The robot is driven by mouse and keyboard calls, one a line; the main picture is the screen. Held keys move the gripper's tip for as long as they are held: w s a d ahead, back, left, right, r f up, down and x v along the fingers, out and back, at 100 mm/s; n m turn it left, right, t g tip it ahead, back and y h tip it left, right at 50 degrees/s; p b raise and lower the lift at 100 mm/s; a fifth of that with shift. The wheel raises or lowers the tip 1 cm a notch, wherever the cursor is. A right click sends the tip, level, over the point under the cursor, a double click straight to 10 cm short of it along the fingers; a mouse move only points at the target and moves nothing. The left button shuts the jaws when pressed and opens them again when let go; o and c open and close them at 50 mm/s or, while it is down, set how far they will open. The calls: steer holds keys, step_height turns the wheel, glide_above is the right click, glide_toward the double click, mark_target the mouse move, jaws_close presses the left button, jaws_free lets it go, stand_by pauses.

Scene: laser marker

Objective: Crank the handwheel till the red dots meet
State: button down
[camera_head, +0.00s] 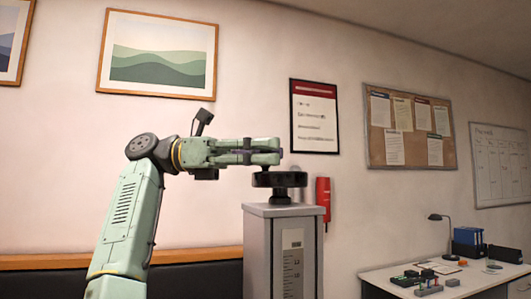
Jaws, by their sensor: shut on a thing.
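The black handwheel (280,180) lies flat on top of a grey column (258,250). A ruled scale (292,262) runs down the column's front. My gripper (279,153) reaches in from the left, level, just above the wheel's rim. It is shut on the handwheel, but its fingers hide the part they hold. I cannot make out any red dots in this view.
A red extinguisher (323,196) hangs on the wall just right of the column. A desk (385,278) with a lamp (444,232), blue binders (467,238) and small parts stands at the lower right. A dark bench (190,280) runs behind my arm.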

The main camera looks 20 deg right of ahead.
steer(key=c, duration=1.5)
jaws_free()
steer(key=shift+c, duration=0.2)
steer(key=shift+n+t+h, duration=0.3)
steer(key=shift+t, duration=0.1)
